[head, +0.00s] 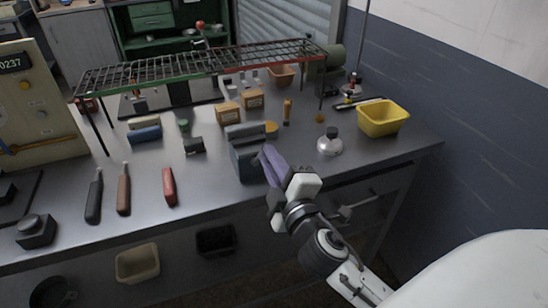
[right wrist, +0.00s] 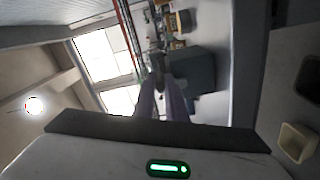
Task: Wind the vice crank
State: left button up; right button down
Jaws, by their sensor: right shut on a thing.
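The blue-grey vice (head: 247,157) stands at the front edge of the metal workbench, right of its middle. My right gripper (head: 268,160) reaches in from the lower right, with its purple fingers at the vice's front right side. The fingers are shut on the vice crank, which they and the hand mostly hide. In the right wrist view the fingers (right wrist: 163,90) meet at a dark piece in front of the vice (right wrist: 192,72). How far the crank is turned cannot be told. My left gripper is out of view.
A wire rack (head: 205,65) spans the back of the workbench (head: 220,185). A yellow bin (head: 383,119) and a silver oil can (head: 330,144) stand right of the vice. A red-handled tool (head: 169,187) and other tools lie left. Small boxes (head: 228,113) stand behind the vice.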

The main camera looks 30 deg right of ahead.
jog(key=n, duration=0.1)
jog(key=a+n, duration=0.1)
jog(key=n, duration=0.2)
jog(key=shift+w+a+r+n, duration=0.25)
jog(key=shift+a+r+n, duration=0.1)
jog(key=shift+r+n, duration=0.05)
jog(key=shift+a, duration=0.1)
dwell(0.3)
jog(key=c, duration=1.8)
grip_release()
jog(key=shift+f, duration=0.1)
jog(key=b+v, duration=0.3)
jog(key=v, duration=0.7)
jog(key=shift+s, duration=0.2)
